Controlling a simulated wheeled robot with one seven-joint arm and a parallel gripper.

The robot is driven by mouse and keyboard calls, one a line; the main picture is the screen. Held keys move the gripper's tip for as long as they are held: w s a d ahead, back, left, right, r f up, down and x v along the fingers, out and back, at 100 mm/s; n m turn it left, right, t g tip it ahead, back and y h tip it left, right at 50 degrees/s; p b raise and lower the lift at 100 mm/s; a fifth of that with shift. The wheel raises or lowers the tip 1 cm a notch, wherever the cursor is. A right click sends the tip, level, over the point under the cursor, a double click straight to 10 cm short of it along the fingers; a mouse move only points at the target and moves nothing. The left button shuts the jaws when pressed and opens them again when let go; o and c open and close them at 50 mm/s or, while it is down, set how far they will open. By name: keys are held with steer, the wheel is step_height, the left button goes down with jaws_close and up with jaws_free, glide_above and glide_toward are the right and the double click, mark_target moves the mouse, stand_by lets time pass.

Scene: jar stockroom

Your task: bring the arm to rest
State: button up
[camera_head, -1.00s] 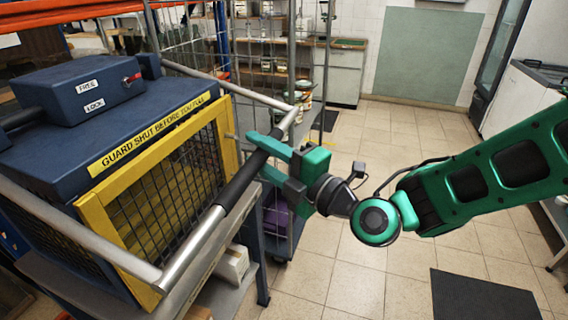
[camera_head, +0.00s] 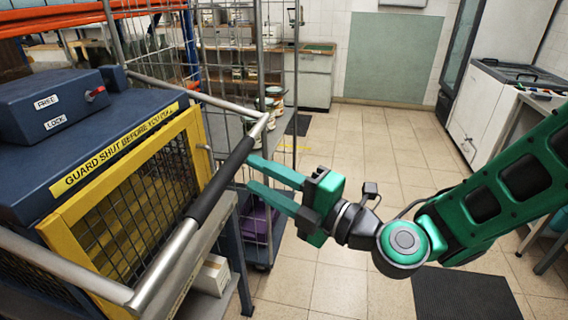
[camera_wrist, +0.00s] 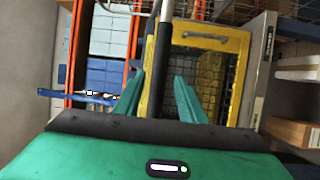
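My gripper (camera_head: 258,178) is green, with its two fingers spread apart and nothing between them. In the head view its fingertips are just right of the black-gripped handle bar (camera_head: 222,178) of the machine, apart from it as far as I can tell. The wrist view shows both open fingers (camera_wrist: 158,98) pointing at the bar, which runs up between them in the picture. The machine's yellow mesh guard (camera_head: 130,190) stands behind the bar.
A blue box with FREE and LOCK labels (camera_head: 55,100) sits on the machine's top. A dark mat (camera_head: 465,296) lies on the tiled floor, which is mostly clear. A white chest unit (camera_head: 490,110) stands at the right.

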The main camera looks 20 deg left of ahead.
steer(key=w+d+f+m+h, duration=0.35)
steer(key=d+m+h, duration=0.2)
steer(key=d, duration=0.75)
steer(key=w+d+f+m+h, duration=0.4)
steer(key=d+m, duration=0.3)
steer(key=d, duration=0.6)
steer(key=w+d+f+m+h, duration=0.2)
steer(key=d+f+m+h, duration=0.3)
steer(key=d, duration=0.8)
steer(key=s+d+m+g+h, duration=0.1)
steer(key=s+d+m, duration=0.2)
steer(key=d+m, duration=0.3)
steer(key=s+d+m+h, duration=0.2)
steer(key=s+d+m, duration=0.2)
steer(key=d, duration=0.4)
steer(key=s+d+r+m+g, duration=0.1)
steer(key=s+d+m+g, duration=0.2)
steer(key=s+d+m, duration=0.6)
steer(key=s+m, duration=0.3)
steer(key=s, duration=0.1)
steer(key=shift+d+r+h, duration=0.25)
steer(key=shift+r+h, duration=0.1)
steer(key=shift+r, duration=0.05)
steer(key=shift+c, duration=0.2)
steer(key=shift+c, duration=0.5)
